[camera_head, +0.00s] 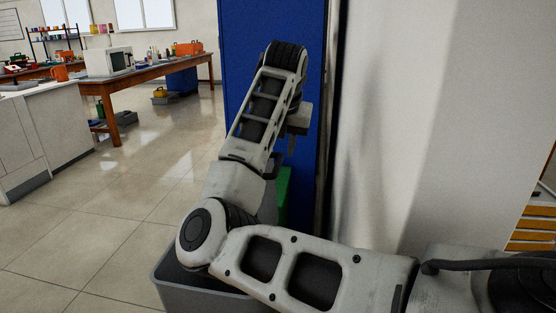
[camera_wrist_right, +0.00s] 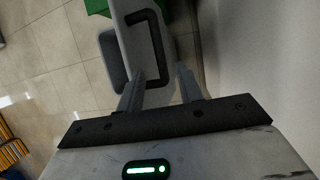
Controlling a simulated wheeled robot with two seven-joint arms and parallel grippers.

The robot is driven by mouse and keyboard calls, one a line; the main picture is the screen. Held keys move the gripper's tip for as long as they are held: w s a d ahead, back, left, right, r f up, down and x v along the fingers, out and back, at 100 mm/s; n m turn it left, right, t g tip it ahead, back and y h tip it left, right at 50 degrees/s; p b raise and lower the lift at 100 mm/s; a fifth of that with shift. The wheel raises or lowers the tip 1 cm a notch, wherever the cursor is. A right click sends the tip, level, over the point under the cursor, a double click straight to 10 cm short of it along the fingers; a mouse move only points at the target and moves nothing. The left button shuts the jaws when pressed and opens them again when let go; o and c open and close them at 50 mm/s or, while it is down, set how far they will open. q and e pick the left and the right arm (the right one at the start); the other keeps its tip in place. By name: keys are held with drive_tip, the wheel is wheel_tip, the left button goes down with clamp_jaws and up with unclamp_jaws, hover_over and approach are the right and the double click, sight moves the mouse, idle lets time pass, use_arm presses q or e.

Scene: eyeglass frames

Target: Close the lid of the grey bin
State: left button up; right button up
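The grey bin (camera_head: 205,298) stands on the floor at the bottom of the head view. Its rim and a dark inside show at the left, so its top looks open there. My left gripper is not in view.
A green object (camera_head: 284,192) stands behind my arm, partly hidden; green also shows at the top of the wrist view. A tall blue panel (camera_head: 240,55) and a pale wall (camera_head: 390,120) are close on the right. Tiled floor (camera_head: 100,225) is clear at left, before a wooden table (camera_head: 150,78).

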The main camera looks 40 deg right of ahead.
sight(277, 164)
drive_tip(key=x, duration=0.5)
clamp_jaws()
